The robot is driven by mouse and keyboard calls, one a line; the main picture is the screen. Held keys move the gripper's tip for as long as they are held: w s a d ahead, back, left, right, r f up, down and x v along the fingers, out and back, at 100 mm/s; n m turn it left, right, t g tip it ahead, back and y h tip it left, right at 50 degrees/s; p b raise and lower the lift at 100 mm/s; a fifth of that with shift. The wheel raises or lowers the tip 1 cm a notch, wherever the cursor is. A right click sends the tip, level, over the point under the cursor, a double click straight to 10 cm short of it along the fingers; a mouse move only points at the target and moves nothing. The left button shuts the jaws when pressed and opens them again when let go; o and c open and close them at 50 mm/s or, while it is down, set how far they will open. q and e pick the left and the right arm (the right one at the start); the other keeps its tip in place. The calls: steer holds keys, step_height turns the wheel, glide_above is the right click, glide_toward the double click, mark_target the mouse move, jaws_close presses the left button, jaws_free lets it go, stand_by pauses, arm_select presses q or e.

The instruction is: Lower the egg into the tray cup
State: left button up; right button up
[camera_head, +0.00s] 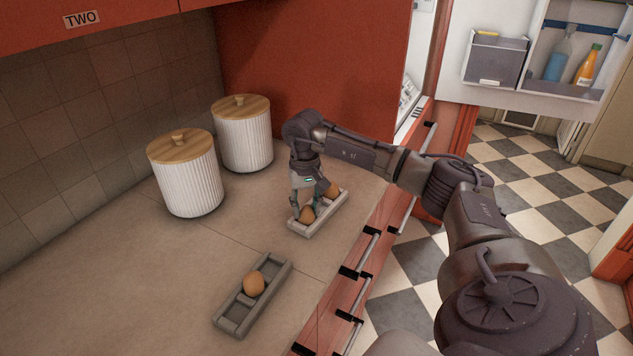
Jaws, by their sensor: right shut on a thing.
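My right gripper (305,206) points down over the far grey tray (306,232) and is shut on a brown egg (307,214). The held egg is at the near end of this tray; I cannot tell whether it touches the cup. A second brown egg (333,190) sits toward the far end of the same tray, partly hidden by the gripper. A nearer grey tray (232,323) lies on the counter with one brown egg (254,284) in its middle. My left gripper is not in view.
Two white ribbed canisters with wooden lids, one nearer (188,182) and one farther (243,138), stand left of the gripper by the tiled wall. The counter (110,280) is clear at the left. Its front edge with drawer handles runs close right of both trays.

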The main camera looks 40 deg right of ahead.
steer(key=o, duration=1.2)
steer(key=shift+r, duration=0.15)
step_height(320, 180, up, 12)
